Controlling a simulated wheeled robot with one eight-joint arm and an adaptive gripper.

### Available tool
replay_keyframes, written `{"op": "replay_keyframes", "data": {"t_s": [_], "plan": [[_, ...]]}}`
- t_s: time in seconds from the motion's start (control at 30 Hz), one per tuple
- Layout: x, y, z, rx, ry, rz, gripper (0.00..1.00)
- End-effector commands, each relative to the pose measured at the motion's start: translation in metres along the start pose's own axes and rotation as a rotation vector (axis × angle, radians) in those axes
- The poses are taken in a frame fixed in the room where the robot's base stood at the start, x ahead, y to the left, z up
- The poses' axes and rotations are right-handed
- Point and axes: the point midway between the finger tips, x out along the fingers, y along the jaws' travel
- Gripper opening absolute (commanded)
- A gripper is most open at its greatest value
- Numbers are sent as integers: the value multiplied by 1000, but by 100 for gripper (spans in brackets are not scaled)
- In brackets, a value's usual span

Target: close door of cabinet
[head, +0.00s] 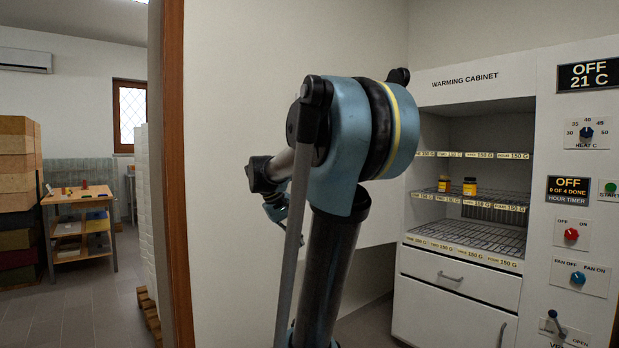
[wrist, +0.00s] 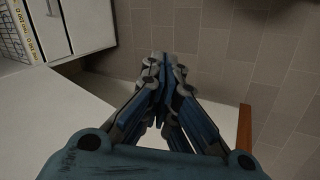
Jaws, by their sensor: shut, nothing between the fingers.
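The white warming cabinet (head: 468,77) stands at the right in the head view. Its upper compartment is open to view, with wire shelves (head: 470,235) inside. Below are a drawer front (head: 460,280) and a lower front with an upright handle (head: 502,335), both seeming flush. A pale flat panel (head: 365,222) adjoins the cabinet's left side; I cannot tell whether it is an open door or wall. In the wrist view my gripper (wrist: 160,62) is shut and empty, above the floor, apart from the cabinet front (wrist: 85,22) at upper left.
Two small jars (head: 469,186) stand on the middle shelf. A brown door frame (head: 172,170) rises left of my arm. Beyond it are stacked boxes (head: 18,200) and a small wooden table (head: 80,197). Tiled floor (wrist: 225,65) is clear below my gripper.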

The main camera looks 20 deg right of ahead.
Motion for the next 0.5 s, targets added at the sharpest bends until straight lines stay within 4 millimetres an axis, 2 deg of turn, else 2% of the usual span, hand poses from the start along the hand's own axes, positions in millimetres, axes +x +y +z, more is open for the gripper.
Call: {"op": "replay_keyframes", "data": {"t_s": [0.03, 0.5], "plan": [[-7, 11, -18, -4, -8, 29, 0], [-49, 102, -165, -29, -82, 308, 0]]}}
